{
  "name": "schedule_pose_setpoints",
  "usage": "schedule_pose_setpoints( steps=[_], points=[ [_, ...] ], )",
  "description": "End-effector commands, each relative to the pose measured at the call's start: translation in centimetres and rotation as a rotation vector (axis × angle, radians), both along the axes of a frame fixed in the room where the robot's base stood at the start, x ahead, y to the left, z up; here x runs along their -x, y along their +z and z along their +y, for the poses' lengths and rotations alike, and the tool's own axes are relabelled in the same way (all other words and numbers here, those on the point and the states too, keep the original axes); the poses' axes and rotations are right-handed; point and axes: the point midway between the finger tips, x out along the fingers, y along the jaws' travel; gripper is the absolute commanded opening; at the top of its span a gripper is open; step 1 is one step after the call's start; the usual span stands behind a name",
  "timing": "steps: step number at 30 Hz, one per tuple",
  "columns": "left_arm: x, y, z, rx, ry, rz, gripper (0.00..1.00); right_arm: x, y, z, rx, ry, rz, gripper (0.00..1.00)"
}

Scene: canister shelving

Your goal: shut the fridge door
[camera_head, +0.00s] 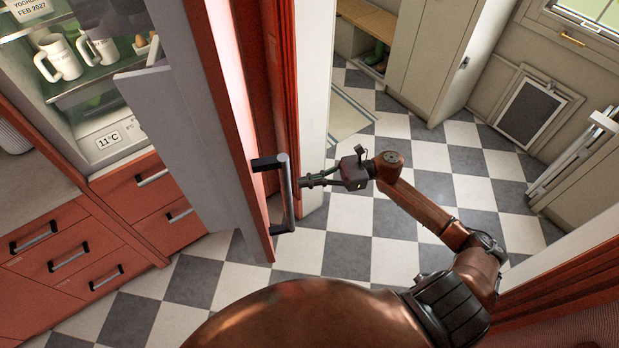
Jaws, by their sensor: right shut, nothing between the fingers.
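The fridge door (232,120) stands open, red on its outer side and pale grey on its inner side. Its vertical handle (288,190) is a grey bar with black mounts on the outer side. The fridge interior (85,75) shows at the upper left, with white mugs on a glass shelf and an 11°C display. My right gripper (308,181) is shut and empty, its fingertips close to the right of the handle bar. I cannot tell whether they touch it. My left gripper is not in view.
Red drawers (75,250) with bar handles stand at the left, below and beside the fridge. A doorway with a red frame (570,270) lies on the right. The checkered floor (400,235) is clear. A cabinet (440,50) and a pet flap (527,112) are farther back.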

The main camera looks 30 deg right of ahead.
Motion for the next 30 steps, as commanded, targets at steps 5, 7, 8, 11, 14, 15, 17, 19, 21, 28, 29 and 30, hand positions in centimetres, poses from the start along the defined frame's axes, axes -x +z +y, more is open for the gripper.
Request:
schedule_pose_setpoints(
  steps=[5,7,8,11,14,15,17,19,21,28,29,30],
  points=[
    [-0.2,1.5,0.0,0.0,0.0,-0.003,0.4,-1.1,0.5,3.8,-0.003,0.002,-0.002,0.0],
    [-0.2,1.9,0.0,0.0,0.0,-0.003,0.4,-1.5,0.4,5.1,-0.003,0.0,-0.001,0.0],
    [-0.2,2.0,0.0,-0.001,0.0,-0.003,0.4,-1.6,0.4,5.6,-0.003,0.001,-0.001,0.0],
    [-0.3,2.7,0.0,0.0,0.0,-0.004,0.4,-2.1,0.4,7.2,-0.002,0.0,0.0,0.0],
    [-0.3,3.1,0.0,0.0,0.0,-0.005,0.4,-2.4,0.3,8.3,-0.002,-0.001,0.001,0.0],
    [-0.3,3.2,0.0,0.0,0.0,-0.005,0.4,-2.6,0.3,8.7,-0.002,-0.001,0.001,0.0],
    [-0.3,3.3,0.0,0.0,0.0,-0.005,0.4,-2.7,0.2,9.0,-0.002,-0.002,0.002,0.0],
    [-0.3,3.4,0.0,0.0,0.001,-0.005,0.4,-2.7,0.1,9.3,-0.002,-0.002,0.003,0.0],
    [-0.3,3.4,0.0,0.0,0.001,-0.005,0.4,-2.8,0.0,9.4,-0.001,-0.003,0.003,0.0],
    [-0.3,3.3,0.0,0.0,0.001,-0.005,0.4,-2.8,0.0,9.4,-0.001,-0.003,0.003,0.0],
    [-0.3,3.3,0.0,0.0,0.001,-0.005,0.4,-2.8,0.0,9.4,-0.001,-0.003,0.003,0.0],
    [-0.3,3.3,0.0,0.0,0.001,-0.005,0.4,-2.8,0.0,9.5,-0.002,-0.003,0.003,0.0]
  ],
)
